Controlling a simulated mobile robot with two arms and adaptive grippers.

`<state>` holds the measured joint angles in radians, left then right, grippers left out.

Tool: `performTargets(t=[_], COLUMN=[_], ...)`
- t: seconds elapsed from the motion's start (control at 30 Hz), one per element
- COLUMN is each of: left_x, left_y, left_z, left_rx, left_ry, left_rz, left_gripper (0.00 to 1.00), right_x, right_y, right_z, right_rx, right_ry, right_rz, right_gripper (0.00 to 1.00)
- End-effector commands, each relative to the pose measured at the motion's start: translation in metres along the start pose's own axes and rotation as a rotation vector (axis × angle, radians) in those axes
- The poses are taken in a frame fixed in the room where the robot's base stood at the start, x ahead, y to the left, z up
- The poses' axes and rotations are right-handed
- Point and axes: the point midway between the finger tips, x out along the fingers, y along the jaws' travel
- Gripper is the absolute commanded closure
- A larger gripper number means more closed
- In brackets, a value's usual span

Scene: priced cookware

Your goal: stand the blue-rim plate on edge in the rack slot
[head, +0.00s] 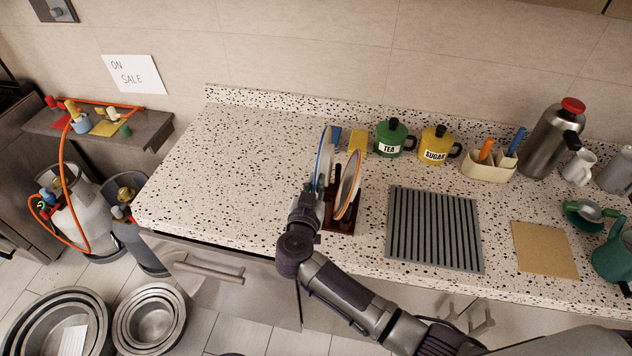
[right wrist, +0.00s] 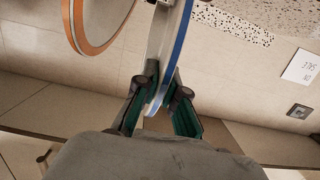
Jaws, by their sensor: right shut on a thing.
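The blue-rim plate (head: 321,158) is held on edge, nearly upright, at the left side of the dark brown wooden rack (head: 341,227). My right gripper (head: 313,199) is shut on its near edge. In the right wrist view the blue-rim plate (right wrist: 170,45) runs between the two fingers of the right gripper (right wrist: 164,88). An orange-rim plate (head: 348,186) stands on edge in the rack, to the right of the blue-rim plate and apart from it. The gripper and plates hide much of the rack, so I cannot tell whether the blue-rim plate's lower edge is in a slot. My left gripper is not in view.
A ribbed grey mat (head: 434,228) lies to the right. The speckled counter (head: 225,165) is clear on the left.

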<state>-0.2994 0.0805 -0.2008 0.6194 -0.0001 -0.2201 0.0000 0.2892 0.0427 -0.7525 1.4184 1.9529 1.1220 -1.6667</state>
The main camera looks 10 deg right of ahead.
Motion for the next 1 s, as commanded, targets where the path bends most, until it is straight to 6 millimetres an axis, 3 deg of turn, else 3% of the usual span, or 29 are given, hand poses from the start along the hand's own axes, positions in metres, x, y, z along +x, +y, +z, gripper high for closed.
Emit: performTargets(t=[0.7,1.0], left_x=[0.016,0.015], left_y=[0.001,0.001], left_z=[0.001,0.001], left_rx=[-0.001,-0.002], left_ry=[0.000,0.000], left_rz=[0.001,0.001], left_gripper=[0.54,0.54], right_x=[0.004,0.004], right_y=[0.000,0.000], right_z=[0.027,0.028], right_rx=[0.000,0.001], right_ry=[0.002,0.002], right_rz=[0.000,-0.001], right_gripper=[1.00,1.00])
